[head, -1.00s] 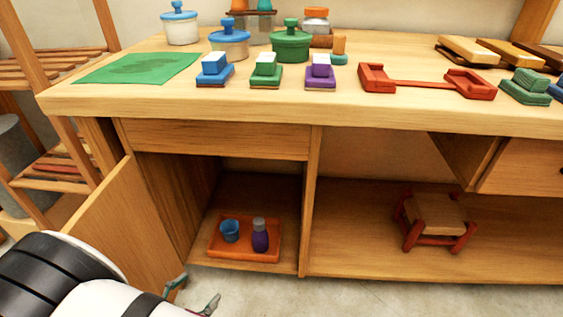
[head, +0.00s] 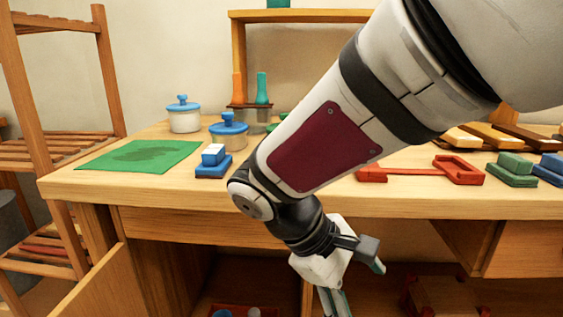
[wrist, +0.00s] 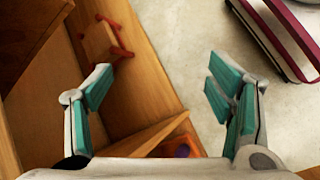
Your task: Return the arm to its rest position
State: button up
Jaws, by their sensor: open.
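My arm reaches down from the upper right of the head view, across the front of the workbench (head: 90,187). My gripper (head: 355,284) hangs at its end, below the bench top's front edge and in front of the lower compartments. In the wrist view my gripper (wrist: 162,92) has its two teal-padded fingers spread wide with nothing between them. My arm hides the middle of the bench top.
The cabinet door (head: 97,285) stands open at lower left. An orange tray (wrist: 178,143) lies in the lower compartment, partly hidden. A red-legged stool (wrist: 101,42) stands on the lower shelf. Blue-lidded jars (head: 184,117), a green mat (head: 135,154) and red holders (head: 458,168) are on the bench top.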

jog(key=s+d+r+m+y, duration=0.25)
jog(key=s+m+y, duration=0.2)
jog(key=s, duration=0.55)
jog(key=s+d+r+m+y, duration=0.1)
jog(key=s+d+m+y, duration=0.25)
jog(key=s+m, duration=0.45)
notch_tip(320, 180, up, 37)
jog(key=s+n+t+p, duration=0.1)
jog(key=t+p, duration=0.3)
jog(key=p, duration=3.1)
jog(key=shift+s+d+n+p, duration=0.35)
jog(key=shift+d+n, duration=0.1)
jog(key=shift+n, duration=0.3)
